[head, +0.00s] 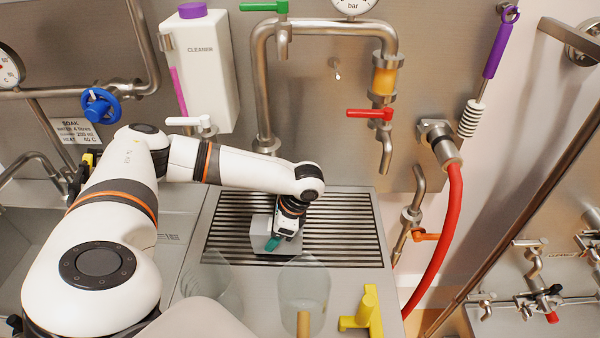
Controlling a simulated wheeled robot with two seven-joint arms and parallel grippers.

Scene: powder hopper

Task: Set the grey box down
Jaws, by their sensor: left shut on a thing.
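My left arm reaches in from the left, and my left gripper (279,236) points down over the slatted drain grate (345,232). The gripper is shut on the small pale grey box (260,233), which shows beside and below the jaws. A teal piece shows at the fingertips. The box is over the left part of the grate; I cannot tell whether it touches the slats. My wrist hides part of the box. My right gripper is not in view.
Two clear vessels (305,285) stand in front of the grate. A yellow T-shaped piece (364,316) lies to their right. A pipe with a red-handled valve (370,114) hangs behind, and a red hose (450,225) runs down at right. The grate's right part is clear.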

